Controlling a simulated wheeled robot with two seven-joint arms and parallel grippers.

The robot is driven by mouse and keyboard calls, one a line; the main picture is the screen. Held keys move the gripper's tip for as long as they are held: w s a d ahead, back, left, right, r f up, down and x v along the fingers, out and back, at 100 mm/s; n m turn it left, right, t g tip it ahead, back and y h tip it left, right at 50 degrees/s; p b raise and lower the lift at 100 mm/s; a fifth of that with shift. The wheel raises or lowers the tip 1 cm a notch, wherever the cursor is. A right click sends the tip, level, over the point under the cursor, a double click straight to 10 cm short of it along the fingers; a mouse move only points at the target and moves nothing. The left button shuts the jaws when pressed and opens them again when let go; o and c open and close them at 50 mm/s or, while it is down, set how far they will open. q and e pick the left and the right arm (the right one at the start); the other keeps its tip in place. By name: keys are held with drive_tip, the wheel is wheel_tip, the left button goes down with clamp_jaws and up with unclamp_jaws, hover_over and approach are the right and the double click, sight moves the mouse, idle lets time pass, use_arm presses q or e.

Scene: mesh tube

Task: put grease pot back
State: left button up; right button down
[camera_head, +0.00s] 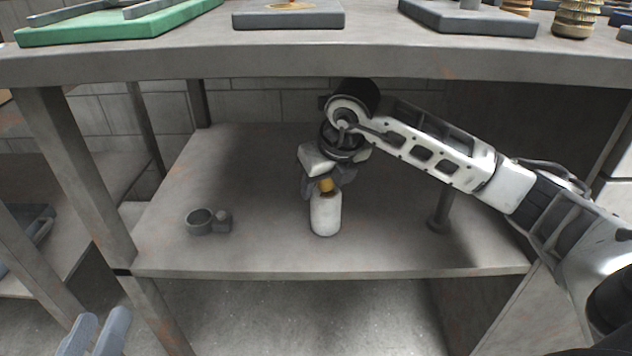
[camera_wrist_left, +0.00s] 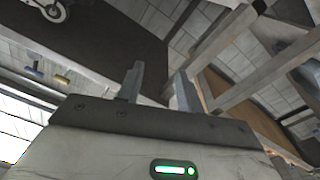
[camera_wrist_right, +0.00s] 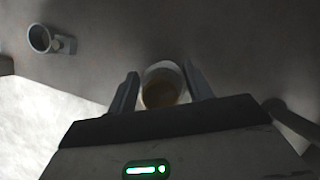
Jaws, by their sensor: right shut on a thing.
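The grease pot (camera_head: 326,215) is a white cylinder with a yellow-brown top, upright at the middle of the lower shelf. I cannot tell whether its base touches the shelf. My right gripper (camera_head: 324,190) is shut on its upper part from above. In the right wrist view the pot (camera_wrist_right: 163,86) sits between the two fingers (camera_wrist_right: 160,84). A grey ring-shaped holder (camera_head: 200,222) with a small block beside it is on the shelf to the left, empty. My left gripper (camera_head: 100,322) is open and empty at the lower left, also in the left wrist view (camera_wrist_left: 158,76).
The lower shelf (camera_head: 255,255) has free room between the ring and the pot. A dark upright post (camera_head: 438,215) stands to the right. The upper tabletop (camera_head: 300,62) hangs over the shelf, with a green tray (camera_head: 120,22) and grey plates on it. A table leg (camera_head: 85,180) stands at left.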

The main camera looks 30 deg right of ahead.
use_arm(q)
drive_tip(key=shift+r, duration=0.3)
use_arm(e)
drive_tip(key=shift+s, duration=0.15)
drive_tip(key=shift+f, duration=0.1)
drive_tip(key=c, duration=1)
unclamp_jaws()
drive_tip(key=shift+f, duration=0.1)
drive_tip(key=shift+c, duration=0.2)
drive_tip(key=o, duration=0.4)
use_arm(q)
drive_tip(key=shift+r+m, duration=0.15)
drive_tip(key=shift+m, duration=0.15)
use_arm(e)
drive_tip(key=shift+o, duration=0.2)
